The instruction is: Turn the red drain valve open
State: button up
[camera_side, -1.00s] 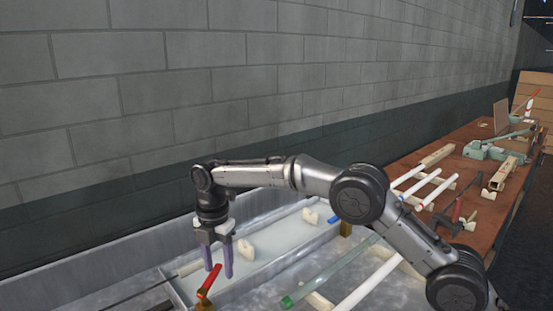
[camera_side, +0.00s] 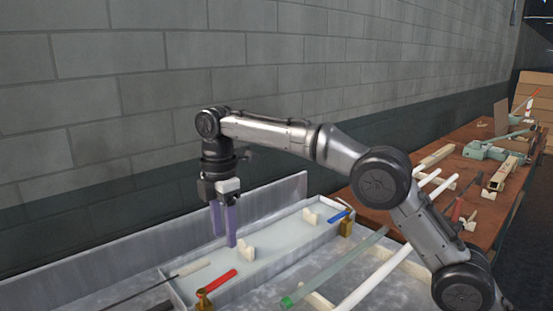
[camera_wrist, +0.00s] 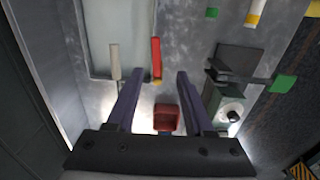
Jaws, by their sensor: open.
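The red drain valve handle (camera_side: 222,280) sits on a brass body (camera_side: 203,299) at the near end of the pale trough. In the side view the handle points up and to the right, along the trough. In the wrist view the red handle (camera_wrist: 156,52) lies ahead of my fingers, between their lines, with a bit of brass at its near end. My gripper (camera_side: 226,240) is open and empty, its purple fingers pointing down, above and apart from the handle. It also shows open in the wrist view (camera_wrist: 159,76).
A blue-handled valve (camera_side: 341,215) stands at the trough's far end. White notched blocks (camera_side: 245,250) stand in the trough. A rod with a white grip (camera_side: 193,267) lies left of the red handle. A green-ended glass tube (camera_side: 335,268) lies at right. A wall rises behind.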

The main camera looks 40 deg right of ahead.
jog(key=s+d+r+t, duration=0.1)
jog(key=s+d+r, duration=0.2)
jog(key=r, duration=0.4)
jog(key=s+d+r+m+t, duration=0.1)
jog(key=s+d+r, duration=0.3)
jog(key=r, duration=0.4)
jog(key=shift+d+m, duration=0.3)
jog(key=shift+d, duration=0.15)
jog(key=shift+s, duration=0.1)
